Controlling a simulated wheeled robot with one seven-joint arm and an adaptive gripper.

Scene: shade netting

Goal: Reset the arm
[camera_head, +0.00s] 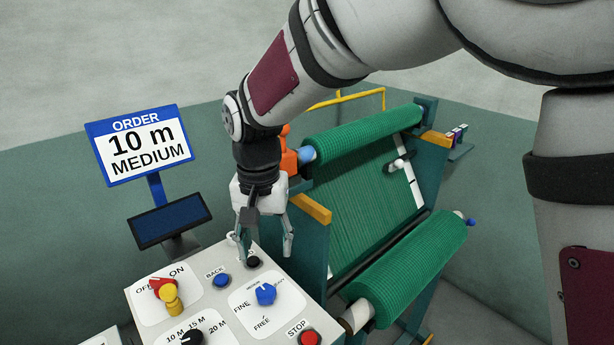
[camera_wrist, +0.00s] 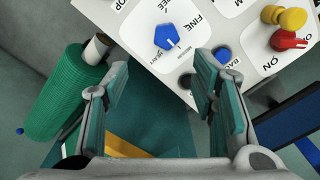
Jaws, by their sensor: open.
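My gripper (camera_head: 266,245) hangs pointing down over the back edge of the white control panel (camera_head: 206,284). Its fingers are apart and nothing is between them. In the wrist view the gripper (camera_wrist: 165,95) shows two spread fingers, with the panel edge beyond them. A black button (camera_head: 253,262) is close below the gripper, and the blue BACK button (camera_head: 221,280) is to its left. The blue selector knob (camera_head: 266,294) is below the gripper in the head view; it also shows in the wrist view (camera_wrist: 167,37). My arm comes down from the upper right.
The netting machine stands right of the panel, with an upper green roll (camera_head: 362,136) and a lower green roll (camera_head: 408,268). An order sign (camera_head: 140,147) reads 10 m MEDIUM above a dark display (camera_head: 169,220). A red-and-yellow switch (camera_head: 168,293) and red STOP button (camera_head: 309,338) are on the panel.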

